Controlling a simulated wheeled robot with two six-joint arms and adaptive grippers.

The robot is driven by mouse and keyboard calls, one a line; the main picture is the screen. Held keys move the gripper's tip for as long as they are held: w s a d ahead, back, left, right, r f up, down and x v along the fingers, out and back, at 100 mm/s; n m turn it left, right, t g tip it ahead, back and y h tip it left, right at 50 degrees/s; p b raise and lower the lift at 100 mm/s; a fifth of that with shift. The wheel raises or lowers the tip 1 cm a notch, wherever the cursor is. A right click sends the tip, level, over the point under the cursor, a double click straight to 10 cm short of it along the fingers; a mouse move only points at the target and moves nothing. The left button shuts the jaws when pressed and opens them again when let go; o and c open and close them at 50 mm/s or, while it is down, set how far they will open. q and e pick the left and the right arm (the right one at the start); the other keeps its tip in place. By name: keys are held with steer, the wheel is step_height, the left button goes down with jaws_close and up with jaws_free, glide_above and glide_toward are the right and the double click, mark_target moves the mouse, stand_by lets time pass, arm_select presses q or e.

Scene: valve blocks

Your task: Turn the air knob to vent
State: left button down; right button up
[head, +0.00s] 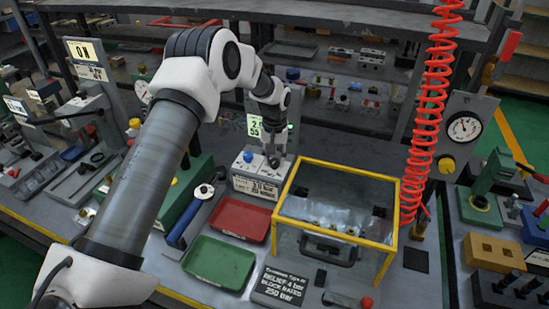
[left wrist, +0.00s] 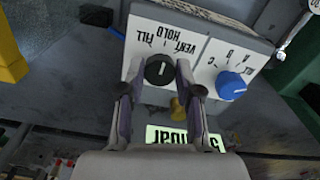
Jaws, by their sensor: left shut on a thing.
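The air knob (left wrist: 160,70) is round and black with a white pointer line. It sits on the sloped face of a white control box (head: 258,186), beside printed words that read FILL, HOLD and VENT upside down in the left wrist view. The pointer line stands nearly upright in that view; I cannot tell for certain which word it marks. My left gripper (left wrist: 160,83) is shut on the knob, one finger on each side. In the head view the left gripper (head: 273,161) comes down onto the box, and the knob is hidden. My right gripper is not in view.
A blue knob (left wrist: 232,85) sits close beside on the same box. A lit pressure display (head: 255,127) stands behind it. A red tray (head: 240,220), a green tray (head: 218,264) and a yellow-framed clear case (head: 340,215) stand in front and right.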

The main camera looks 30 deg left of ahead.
arm_select(q)
steer(key=shift+f+m, duration=0.1)
steer(key=shift+m, duration=0.2)
steer(key=m, duration=0.8)
steer(key=shift+a+p, duration=0.1)
steer(key=shift+p, duration=0.2)
steer(key=shift+f+m, duration=0.1)
steer(key=shift+m, duration=0.2)
